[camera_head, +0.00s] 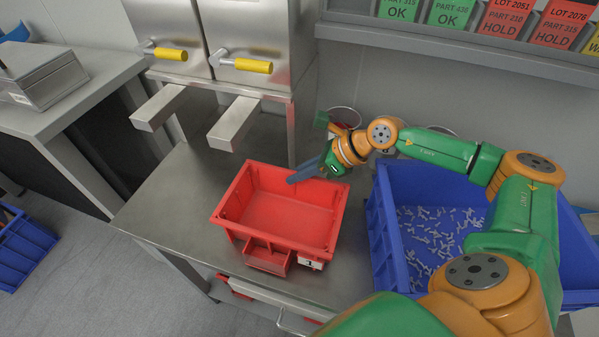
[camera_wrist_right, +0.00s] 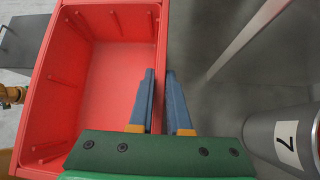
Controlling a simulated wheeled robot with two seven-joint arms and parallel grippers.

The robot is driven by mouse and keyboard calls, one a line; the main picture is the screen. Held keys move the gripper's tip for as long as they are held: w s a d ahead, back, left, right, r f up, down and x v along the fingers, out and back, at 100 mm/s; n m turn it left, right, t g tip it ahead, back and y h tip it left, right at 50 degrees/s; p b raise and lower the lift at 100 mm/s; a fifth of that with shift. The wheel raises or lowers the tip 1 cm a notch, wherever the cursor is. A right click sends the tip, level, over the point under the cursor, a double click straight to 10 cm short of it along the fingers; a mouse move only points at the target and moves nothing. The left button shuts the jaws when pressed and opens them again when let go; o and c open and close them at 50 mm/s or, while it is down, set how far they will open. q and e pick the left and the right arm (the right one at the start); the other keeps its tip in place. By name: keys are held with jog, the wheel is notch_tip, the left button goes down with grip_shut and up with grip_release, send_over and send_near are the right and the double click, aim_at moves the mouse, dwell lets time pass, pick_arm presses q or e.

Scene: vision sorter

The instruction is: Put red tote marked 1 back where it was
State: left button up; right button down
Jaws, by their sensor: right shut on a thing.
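The red tote (camera_head: 285,210) is an empty open box at the steel table in the middle of the head view, with a small white label marked 1 at its front right corner. My right gripper (camera_head: 293,179) reaches in from the right and is shut on the tote's far right rim. In the right wrist view, the blue fingers of my right gripper (camera_wrist_right: 160,73) straddle the wall of the red tote (camera_wrist_right: 60,85). The tote looks level; I cannot tell whether its bottom touches the table. My left gripper is not in view.
A blue bin (camera_head: 377,222) with many small light parts stands right of the tote. Steel chutes (camera_head: 235,122) jut out below yellow-handled hoppers behind it. The steel table (camera_head: 170,205) is bare left of the tote.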

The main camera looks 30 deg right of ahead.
jog(key=c, duration=1.1)
grip_release()
jog(key=shift+s, duration=0.1)
jog(key=shift+o, duration=1.2)
jog(key=shift+s+a+r, duration=0.1)
jog(key=shift+a+r, duration=0.05)
jog(key=shift+r, duration=0.05)
jog(key=shift+d, duration=0.3)
jog(key=b+v, duration=0.1)
jog(key=v, duration=0.4)
jog(key=b+v, duration=0.2)
jog(key=v, duration=0.4)
jog(key=shift+s+r, duration=0.25)
jog(key=shift+r, duration=0.1)
